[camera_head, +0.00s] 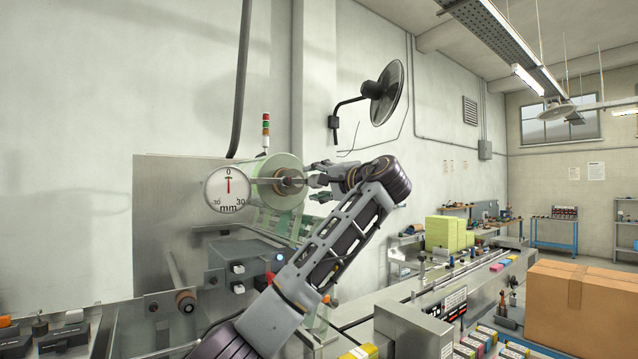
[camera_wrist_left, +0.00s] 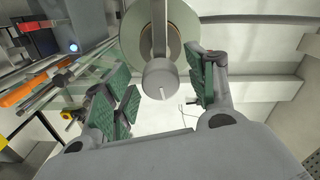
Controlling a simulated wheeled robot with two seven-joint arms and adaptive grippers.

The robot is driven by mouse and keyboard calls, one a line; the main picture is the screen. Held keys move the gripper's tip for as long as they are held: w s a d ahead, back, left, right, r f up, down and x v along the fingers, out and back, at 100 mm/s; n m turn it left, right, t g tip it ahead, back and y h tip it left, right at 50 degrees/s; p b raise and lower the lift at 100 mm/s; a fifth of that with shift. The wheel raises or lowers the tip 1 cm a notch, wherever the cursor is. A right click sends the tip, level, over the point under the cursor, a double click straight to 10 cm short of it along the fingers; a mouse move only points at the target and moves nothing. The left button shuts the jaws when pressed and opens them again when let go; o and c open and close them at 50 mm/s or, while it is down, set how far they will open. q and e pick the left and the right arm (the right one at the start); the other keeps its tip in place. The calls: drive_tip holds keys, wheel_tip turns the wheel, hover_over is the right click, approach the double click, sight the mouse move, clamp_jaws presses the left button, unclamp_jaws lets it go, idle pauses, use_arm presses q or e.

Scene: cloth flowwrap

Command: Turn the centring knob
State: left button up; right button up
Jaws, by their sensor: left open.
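The centring knob (camera_wrist_left: 159,80) is a grey cylinder with a short pale line on its face, at the end of the film roll's shaft. In the left wrist view it appears between the two green-padded fingers of my left gripper (camera_wrist_left: 163,90). The fingers are open, with gaps on both sides of the knob. In the head view my left gripper (camera_head: 318,180) is just right of the roll's hub, pointing at it. The film roll (camera_head: 283,171) is pale green. The round dial (camera_head: 228,190), marked in mm, has its red needle upright at 0. My right gripper is out of view.
A steel panel (camera_head: 162,215) stands behind the roll. Below is a dark control box (camera_head: 235,256) with a lit blue button. A conveyor (camera_head: 400,290) runs at right, with a cardboard box (camera_head: 575,300) and yellow-green stacks (camera_head: 445,233) nearby.

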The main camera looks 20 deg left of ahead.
use_arm(q)
drive_tip(key=v, duration=1.2)
idle(0.5)
